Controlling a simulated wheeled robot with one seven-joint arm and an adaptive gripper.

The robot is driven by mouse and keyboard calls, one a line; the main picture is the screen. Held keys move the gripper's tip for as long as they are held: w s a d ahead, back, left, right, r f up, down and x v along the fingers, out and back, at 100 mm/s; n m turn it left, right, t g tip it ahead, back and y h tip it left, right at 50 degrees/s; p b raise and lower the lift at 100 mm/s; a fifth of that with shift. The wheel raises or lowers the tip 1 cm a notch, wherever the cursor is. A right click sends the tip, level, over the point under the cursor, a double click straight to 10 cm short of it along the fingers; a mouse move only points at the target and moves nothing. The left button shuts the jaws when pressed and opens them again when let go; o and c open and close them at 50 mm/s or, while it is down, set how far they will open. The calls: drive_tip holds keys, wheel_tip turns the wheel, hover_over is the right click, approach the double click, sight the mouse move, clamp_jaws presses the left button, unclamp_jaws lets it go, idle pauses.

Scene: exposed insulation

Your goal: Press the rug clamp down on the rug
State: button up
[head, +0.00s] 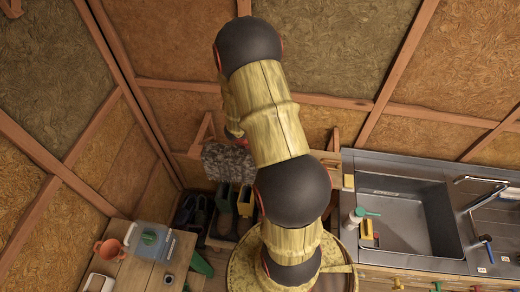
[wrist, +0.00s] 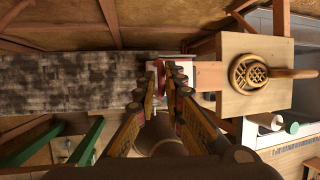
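The grey, mottled rug (wrist: 70,85) stretches across the left of the wrist view. In the head view the rug (head: 230,162) hangs by the back wall, partly behind my arm. A small red and white part (wrist: 158,66), which may be the rug clamp, shows at the rug's right end in the wrist view. My gripper (wrist: 166,78) points at it, with its two fingertips on either side of the red part. I cannot tell whether the fingers touch it. In the head view my arm hides most of the gripper and the clamp.
A wooden board with a round lattice beater (wrist: 252,73) hangs right of the gripper. Green bars (wrist: 85,142) are at lower left. In the head view, a sink (head: 405,215) lies right of my arm. A wooden table with a blue container (head: 150,240) stands at lower left.

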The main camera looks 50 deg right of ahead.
drive_tip(key=o, duration=0.3)
drive_tip(key=shift+o, duration=0.2)
drive_tip(key=shift+r, duration=0.15)
drive_tip(key=shift+w+a+r, duration=0.1)
drive_tip(key=shift+r, duration=0.2)
drive_tip(key=v, duration=1.1)
drive_tip(key=shift+a, duration=0.1)
